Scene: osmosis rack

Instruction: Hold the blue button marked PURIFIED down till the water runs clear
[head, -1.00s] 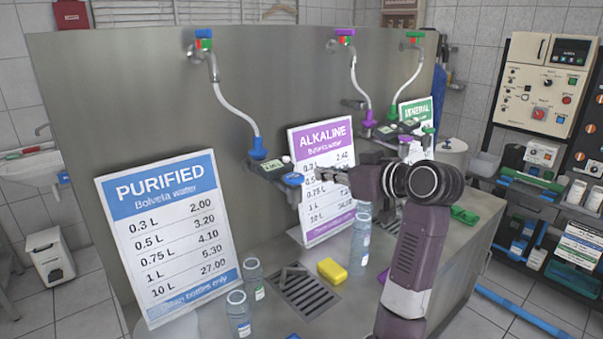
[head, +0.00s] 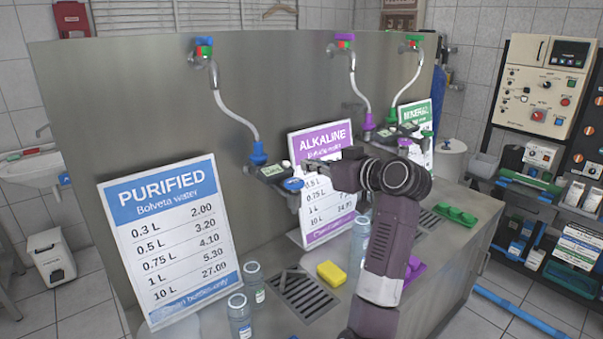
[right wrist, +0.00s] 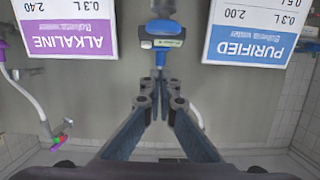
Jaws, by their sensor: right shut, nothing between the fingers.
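The blue button (head: 293,184) sits at the front of the PURIFIED dispenser unit, beside its small green display (head: 270,171) and below the blue hose fitting (head: 258,153). In the right wrist view, which is upside down, the button (right wrist: 160,27) lies beyond the fingertips. My right gripper (head: 314,166) is shut and empty. Its tips are very near the button, a little above it in the head view; contact cannot be told. The fingers also show in the right wrist view (right wrist: 160,88). No water stream is visible. My left gripper is not in view.
The PURIFIED price sign (head: 170,240) stands at left, the ALKALINE sign (head: 325,235) behind my arm. Bottles (head: 240,318), a yellow sponge (head: 331,273) and a drain grate (head: 303,297) are on the steel counter. A green tray (head: 456,215) lies at right.

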